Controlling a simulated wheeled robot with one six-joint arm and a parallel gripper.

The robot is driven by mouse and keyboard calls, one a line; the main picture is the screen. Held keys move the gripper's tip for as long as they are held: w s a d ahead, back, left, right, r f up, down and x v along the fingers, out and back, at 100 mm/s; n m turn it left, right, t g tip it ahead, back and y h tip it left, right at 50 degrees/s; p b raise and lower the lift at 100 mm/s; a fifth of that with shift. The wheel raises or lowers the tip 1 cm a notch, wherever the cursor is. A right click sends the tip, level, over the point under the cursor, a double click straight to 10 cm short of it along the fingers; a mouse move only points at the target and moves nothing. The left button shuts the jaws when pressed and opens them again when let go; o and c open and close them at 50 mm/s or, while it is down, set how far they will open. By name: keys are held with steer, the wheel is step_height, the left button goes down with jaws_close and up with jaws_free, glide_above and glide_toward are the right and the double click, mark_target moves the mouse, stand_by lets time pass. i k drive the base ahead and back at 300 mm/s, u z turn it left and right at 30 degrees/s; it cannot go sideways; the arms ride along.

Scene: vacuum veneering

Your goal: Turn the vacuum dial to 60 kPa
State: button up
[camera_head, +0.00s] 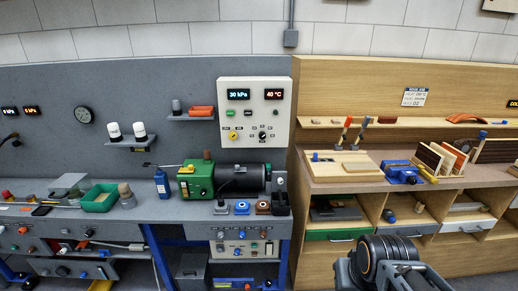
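A white control panel (255,112) hangs on the grey wall at the centre. Below are a green button (230,113), a white button and a dark knob. Lower down are a yellow dial (233,135) and a black dial (263,135) with small marks around them. The marks are too small to read, so I cannot tell which dial is the vacuum one. Dark links of my arm show at the bottom right, well away from the panel. I see no gripper fingers.
A green and black pump (220,180) stands on the grey bench below the panel. A blue bottle (162,184) is at its left. A wooden workbench with tools fills the right side.

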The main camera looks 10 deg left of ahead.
mark_target(262, 135)
steer(key=u, duration=1.2)
steer(key=i, duration=0.9)
steer(key=z, duration=0.1)
